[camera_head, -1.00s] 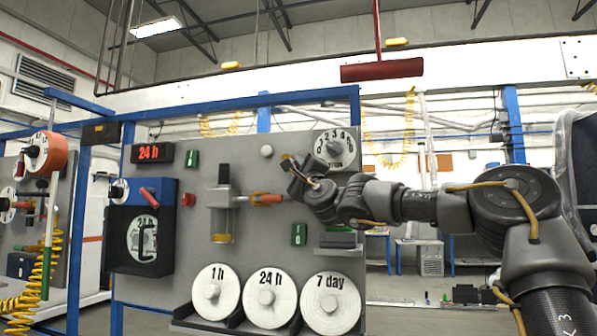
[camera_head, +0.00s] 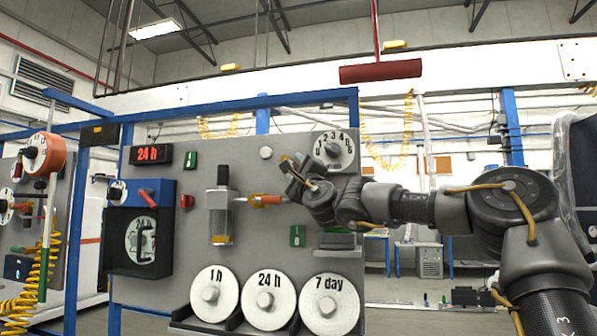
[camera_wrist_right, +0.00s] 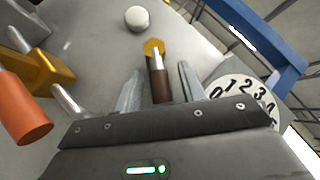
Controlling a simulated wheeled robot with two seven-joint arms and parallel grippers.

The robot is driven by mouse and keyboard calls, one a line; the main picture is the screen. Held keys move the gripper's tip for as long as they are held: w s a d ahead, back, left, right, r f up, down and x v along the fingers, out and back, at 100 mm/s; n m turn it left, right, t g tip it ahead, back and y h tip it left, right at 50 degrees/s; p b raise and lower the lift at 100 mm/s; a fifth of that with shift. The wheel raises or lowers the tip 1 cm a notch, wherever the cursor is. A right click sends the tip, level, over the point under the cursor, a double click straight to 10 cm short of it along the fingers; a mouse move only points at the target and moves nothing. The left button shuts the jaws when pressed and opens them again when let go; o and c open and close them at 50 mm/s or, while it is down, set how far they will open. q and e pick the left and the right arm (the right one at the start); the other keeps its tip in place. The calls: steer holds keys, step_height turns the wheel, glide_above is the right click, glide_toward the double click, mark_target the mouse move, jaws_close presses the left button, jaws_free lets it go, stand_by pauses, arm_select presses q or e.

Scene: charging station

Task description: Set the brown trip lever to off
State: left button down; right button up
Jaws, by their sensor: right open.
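The brown trip lever shows in the right wrist view as a dark brown handle (camera_wrist_right: 160,88) on a metal shaft, rising from a brass hex base on the grey panel. My right gripper (camera_wrist_right: 161,72) is open, with one finger on each side of the handle and a visible gap on both sides. In the head view my right gripper (camera_head: 291,174) is at the upper part of the panel, just below and left of the numbered dial, and mostly hides the lever. My left gripper is not in view.
The numbered dial (camera_head: 333,150) is close beside the gripper. An orange-handled valve (camera_head: 266,201) is below left, and a white round button (camera_wrist_right: 135,17) is near the lever. Three white discs, including the 24 h disc (camera_head: 268,318), sit along the panel's bottom.

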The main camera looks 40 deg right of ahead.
steer(key=shift+s+a+f, duration=0.15)
steer(key=shift+s+f, duration=0.1)
steer(key=shift+f, duration=0.05)
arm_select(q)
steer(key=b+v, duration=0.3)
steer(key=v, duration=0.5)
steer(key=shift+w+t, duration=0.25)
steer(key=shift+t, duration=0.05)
arm_select(e)
steer(key=v, duration=1)
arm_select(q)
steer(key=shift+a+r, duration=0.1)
arm_select(e)
steer(key=shift+s+r, duration=0.1)
steer(key=shift+r, duration=0.05)
